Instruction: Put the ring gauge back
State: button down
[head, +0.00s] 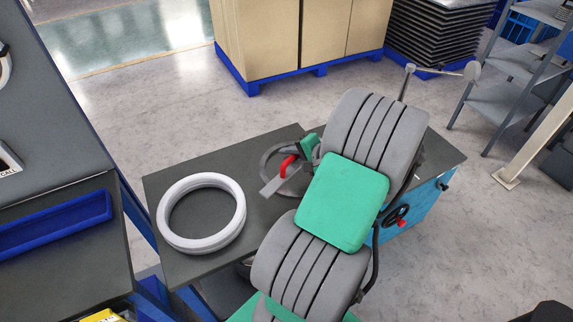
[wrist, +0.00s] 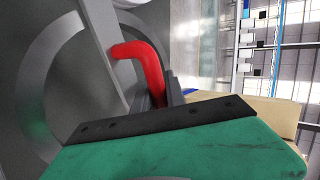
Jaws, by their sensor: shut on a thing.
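The ring gauge appears to be the grey ring (head: 268,158) with a flat light bar and a bent red handle (head: 288,166), over the dark table (head: 165,187). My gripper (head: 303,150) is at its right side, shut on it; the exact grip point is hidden. In the wrist view the grey ring (wrist: 33,58) fills the left, with the red handle (wrist: 147,62) just above my green finger. I cannot tell whether the ring touches the table. A separate thick white ring (head: 165,222) lies flat on the table's left part.
A grey bench (head: 55,175) with a blue tray (head: 60,222) stands at the left. Tan boxes (head: 255,40) on a blue pallet stand behind. A grey shelf rack (head: 510,65) is at the far right. My arm hides much of the table's right part.

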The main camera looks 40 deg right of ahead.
jog(key=w+f, duration=0.1)
jog(key=w+d+f, duration=0.1)
jog(key=f, duration=0.1)
jog(key=w+d+f, duration=0.1)
jog(key=f, duration=0.1)
jog(key=shift+w+d+f, duration=0.15)
jog(key=shift+w+d, duration=0.05)
jog(key=shift+d, duration=0.05)
notch_tip(320, 180, down, 3)
jog(key=shift+w+d+r, duration=0.1)
jog(key=shift+r, duration=0.05)
jog(key=shift+f, duration=0.3)
jog(key=c, duration=1.4)
grip_release()
jog(key=shift+f, duration=0.1)
jog(key=shift+o, duration=0.2)
